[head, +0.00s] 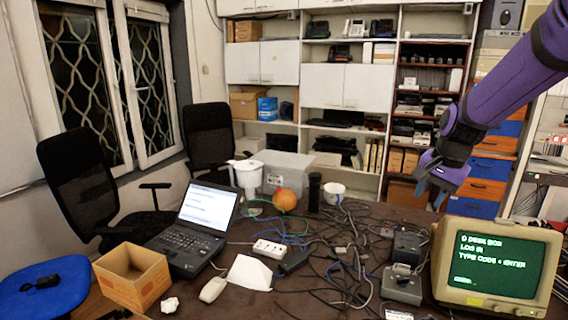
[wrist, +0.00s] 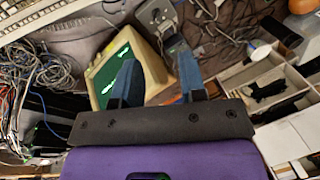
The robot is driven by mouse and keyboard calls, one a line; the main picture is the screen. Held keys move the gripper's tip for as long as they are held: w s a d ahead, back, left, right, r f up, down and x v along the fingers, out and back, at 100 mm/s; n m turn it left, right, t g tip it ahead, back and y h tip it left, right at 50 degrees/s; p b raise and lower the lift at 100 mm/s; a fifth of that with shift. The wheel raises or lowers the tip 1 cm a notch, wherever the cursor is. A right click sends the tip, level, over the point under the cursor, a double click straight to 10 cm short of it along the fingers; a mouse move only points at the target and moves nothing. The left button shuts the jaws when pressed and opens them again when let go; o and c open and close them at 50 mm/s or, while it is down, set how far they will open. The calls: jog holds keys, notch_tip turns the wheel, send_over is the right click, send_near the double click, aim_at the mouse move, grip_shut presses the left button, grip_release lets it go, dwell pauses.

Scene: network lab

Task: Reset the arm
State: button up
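My purple arm reaches in from the upper right of the head view. My gripper (head: 431,193) hangs in the air above the right side of the table, just above and left of the old monitor (head: 490,262). In the wrist view my gripper's two blue-grey fingers (wrist: 158,80) stand apart with nothing between them. My gripper appears clear of the table and the monitor.
The brown table (head: 225,300) holds tangled cables, a laptop (head: 190,228), an open cardboard box (head: 133,276), a power strip (head: 270,249), an orange ball (head: 285,199), a white jug (head: 247,178) and grey boxes (head: 402,284). Shelves (head: 345,85) stand behind. Office chairs (head: 85,185) are at left.

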jog(key=s+a+r+n+t, duration=0.1)
jog(key=s+r+n, duration=0.2)
jog(key=s, duration=0.6)
jog(key=s+a+r+n+t, duration=0.1)
jog(key=s+r+n, duration=0.2)
jog(key=s, duration=0.7)
jog(key=s+a+r+n+h, duration=0.1)
jog(key=s+r+n, duration=0.2)
jog(key=s, duration=0.6)
jog(key=shift+s+a+r+t, duration=0.25)
jog(key=shift+a+r+t, duration=0.1)
jog(key=shift+a+t, duration=0.05)
